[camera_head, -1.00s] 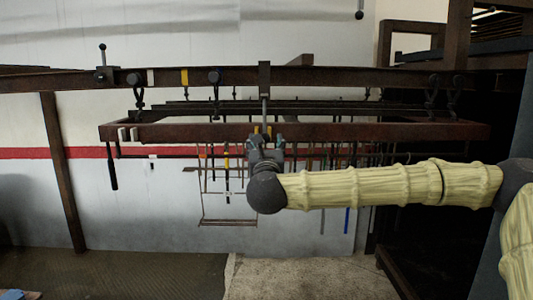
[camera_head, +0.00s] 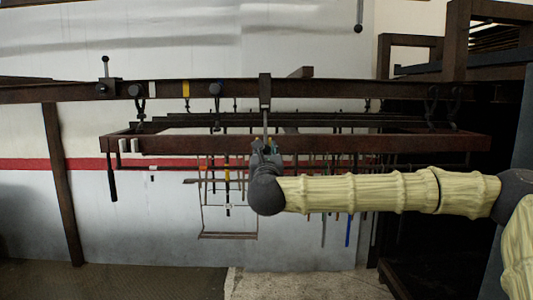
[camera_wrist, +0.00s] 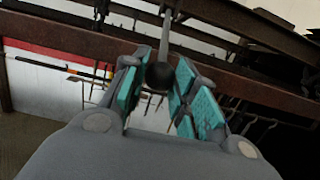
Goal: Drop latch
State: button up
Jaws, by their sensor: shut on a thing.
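In the wrist view the rod (camera_wrist: 166,38) ends in a black ball knob (camera_wrist: 158,76). My gripper (camera_head: 266,147) is below the block, pointing up, with its teal-padded fingers (camera_wrist: 160,72) on both sides of the knob and shut on it. The knob is hidden in the head view. A similar lever with a black ball (camera_head: 105,60) stands upright on the rail at the left.
The long rusty rail (camera_head: 320,91) crosses the head view. A rusty frame (camera_head: 370,143) hangs under it on hooks (camera_head: 140,108), close behind my gripper. Thin rods and tools (camera_head: 348,228) hang lower down. A dark rack (camera_head: 445,215) stands at the right. The lower left is open floor.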

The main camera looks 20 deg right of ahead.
jog(key=shift+f, duration=0.15)
jog(key=shift+w+d+f+b, duration=0.15)
jog(key=shift+w+f+b, duration=0.25)
jog(key=shift+f+b, duration=0.45)
jog(key=w+d+f+b, duration=0.2)
jog(key=w+f+b, duration=0.2)
jog(key=w+b, duration=0.2)
jog(key=w+d+f+b, duration=0.2)
jog(key=w+f+b, duration=0.2)
jog(key=w+b, duration=0.3)
jog(key=x, duration=0.3)
jog(key=shift+w+f, duration=0.25)
dwell(1.3)
